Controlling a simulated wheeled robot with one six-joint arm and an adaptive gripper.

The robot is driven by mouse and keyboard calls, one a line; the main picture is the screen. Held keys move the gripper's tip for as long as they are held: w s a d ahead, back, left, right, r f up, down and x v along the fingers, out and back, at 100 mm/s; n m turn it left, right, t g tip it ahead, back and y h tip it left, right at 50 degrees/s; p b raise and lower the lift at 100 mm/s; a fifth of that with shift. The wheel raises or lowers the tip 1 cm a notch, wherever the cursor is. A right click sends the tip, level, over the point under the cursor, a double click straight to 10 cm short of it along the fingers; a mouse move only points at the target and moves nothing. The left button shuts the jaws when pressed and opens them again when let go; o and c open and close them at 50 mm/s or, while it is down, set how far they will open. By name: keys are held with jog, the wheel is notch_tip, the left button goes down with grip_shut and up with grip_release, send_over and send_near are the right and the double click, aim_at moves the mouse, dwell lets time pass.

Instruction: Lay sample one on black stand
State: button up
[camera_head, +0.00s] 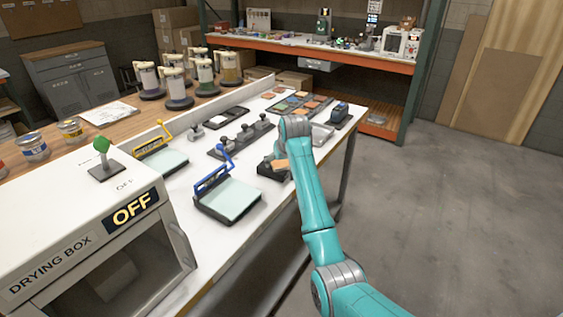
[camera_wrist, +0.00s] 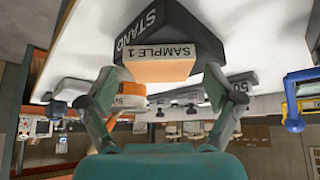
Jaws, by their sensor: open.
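The black stand (camera_head: 266,169) is on the white table beside my arm in the head view. In the wrist view, which is upside down, the stand (camera_wrist: 172,22) fills the top middle. Sample one (camera_wrist: 160,70), an orange block with a white "SAMPLE 1" label, rests on the stand. Its orange top also shows in the head view (camera_head: 281,164). My gripper (camera_wrist: 160,78) is open, with one finger to each side of the sample, apart from it as far as I can see. The gripper is mostly hidden behind my arm in the head view.
A blue-handled press (camera_head: 228,196) and the drying box (camera_head: 95,240), marked OFF, stand to the left. A row of grey handled blocks (camera_head: 240,138) and a tray of colored samples (camera_head: 300,104) are behind. Clear white table lies between the press and stand.

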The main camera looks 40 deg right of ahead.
jog(key=v, duration=1.2)
jog(key=shift+r, duration=0.1)
